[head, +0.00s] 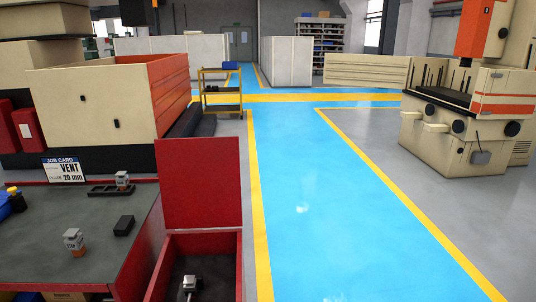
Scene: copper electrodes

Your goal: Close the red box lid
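The red box (212,243) stands at the bottom of the head view, right of the workbench, and its near part is cut off by the frame edge. Its red lid (200,184) is open and stands roughly upright at the box's far edge. Inside the box, on a dark floor, sits a small metal electrode holder (188,286). Neither of my grippers shows in this view.
A blue walkway (320,210) at right is clear.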

